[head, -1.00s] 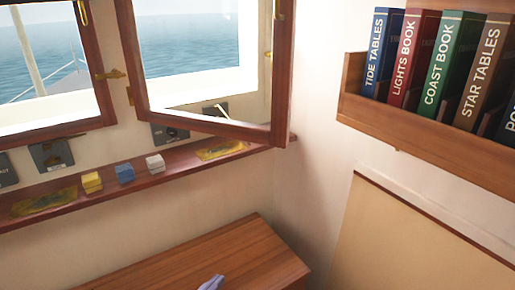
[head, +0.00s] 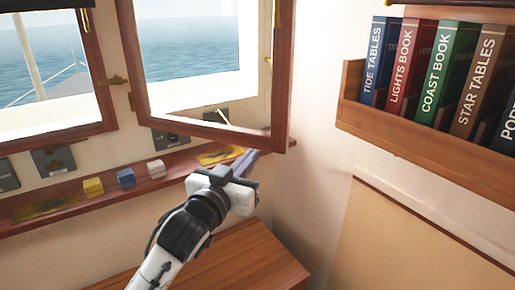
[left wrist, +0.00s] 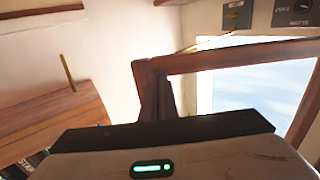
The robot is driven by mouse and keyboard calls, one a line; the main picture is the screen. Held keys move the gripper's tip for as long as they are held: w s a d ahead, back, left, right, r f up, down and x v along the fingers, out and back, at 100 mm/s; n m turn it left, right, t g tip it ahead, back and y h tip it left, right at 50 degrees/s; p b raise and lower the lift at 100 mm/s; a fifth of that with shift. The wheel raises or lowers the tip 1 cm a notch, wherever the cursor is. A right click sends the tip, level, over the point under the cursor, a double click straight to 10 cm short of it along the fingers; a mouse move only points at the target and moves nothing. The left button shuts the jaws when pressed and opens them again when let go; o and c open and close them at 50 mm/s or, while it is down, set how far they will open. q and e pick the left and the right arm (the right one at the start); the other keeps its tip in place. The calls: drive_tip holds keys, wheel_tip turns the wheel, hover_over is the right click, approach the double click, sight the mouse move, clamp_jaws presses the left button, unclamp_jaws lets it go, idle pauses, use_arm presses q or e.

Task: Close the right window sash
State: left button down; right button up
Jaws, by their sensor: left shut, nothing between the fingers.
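The right window sash (head: 214,130) is a brown wooden frame around glass. It stands swung open into the room, with its free upright on the right and a brass catch on it. My left gripper (head: 246,161) is shut and empty, just below the sash's lower right corner in the head view. I cannot tell whether the fingers touch the wood. In the left wrist view the sash corner (left wrist: 150,72) shows just beyond the gripper body, and the fingers are hard to make out. My right gripper is not in view.
A wooden ledge (head: 70,204) under the windows holds yellow, blue and white blocks. Another window sash (head: 62,138) is at left. A book rack (head: 430,138) juts from the right wall. A wooden desktop (head: 235,262) lies below my left arm.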

sight(263, 144)
use_arm(q)
drive_tip(key=shift+p+x, duration=0.3)
drive_tip(key=shift+x, duration=2.15)
